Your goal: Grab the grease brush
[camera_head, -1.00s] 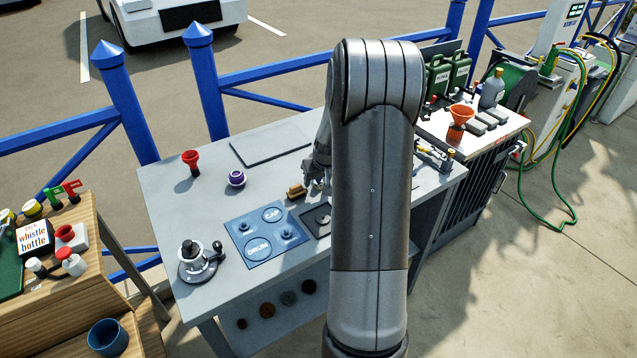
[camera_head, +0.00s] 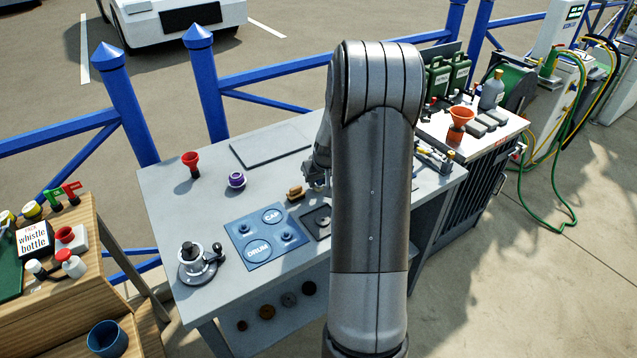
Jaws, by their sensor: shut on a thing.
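A small brown piece (camera_head: 296,192), which looks like the grease brush, shows on the grey workbench (camera_head: 205,215), just behind the blue mat. My gripper (camera_head: 315,183) is low over the bench, right beside the brown piece, and is shut on it. My own arm hides much of the gripper and anything to its right. The exact contact between the fingers and the brush is too small to make out.
The blue mat (camera_head: 260,255) marked CAP and DRUM lies in front. A purple round part (camera_head: 236,180), a red cup (camera_head: 190,164) and a winch-like device (camera_head: 193,262) stand to the left. A flat grey plate (camera_head: 270,147) lies at the back. An orange funnel (camera_head: 460,122) stands right.

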